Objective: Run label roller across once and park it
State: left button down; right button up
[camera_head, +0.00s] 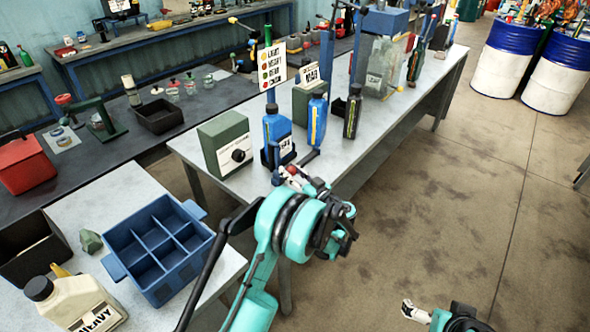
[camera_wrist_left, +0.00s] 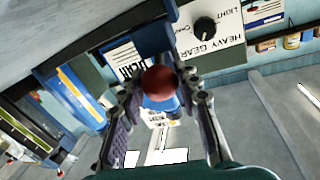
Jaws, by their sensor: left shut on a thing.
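My left gripper (camera_head: 297,178) is at the front edge of the grey bench, with its fingers closed around a red ball knob (camera_head: 292,170). In the left wrist view the knob (camera_wrist_left: 158,82) sits between the two fingers (camera_wrist_left: 160,105), with a blue part right behind it. I take the knob to be the label roller's handle; the roller itself is hidden. A blue bottle with a white label (camera_head: 278,135) stands in a blue holder just behind the gripper. My right gripper (camera_head: 416,312) shows only partly at the bottom, over the floor, with no object visible in it.
A green box with a black dial (camera_head: 226,145) stands left of the bottle. A dark bottle (camera_head: 352,112) and a blue-and-yellow bottle (camera_head: 317,120) stand to the right. A blue divided crate (camera_head: 118,266) and a cream jug (camera_head: 75,300) are at lower left. Floor on the right is clear.

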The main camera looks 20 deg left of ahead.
pick_arm(q)
jog(key=shift+s+a+f, duration=0.1)
jog(key=shift+s+f, duration=0.05)
jog(key=c, duration=1.4)
grip_release()
jog(key=o, duration=0.3)
jog(key=shift+s, duration=0.15)
jog(key=shift+o, duration=0.2)
jog(key=v, duration=1.2)
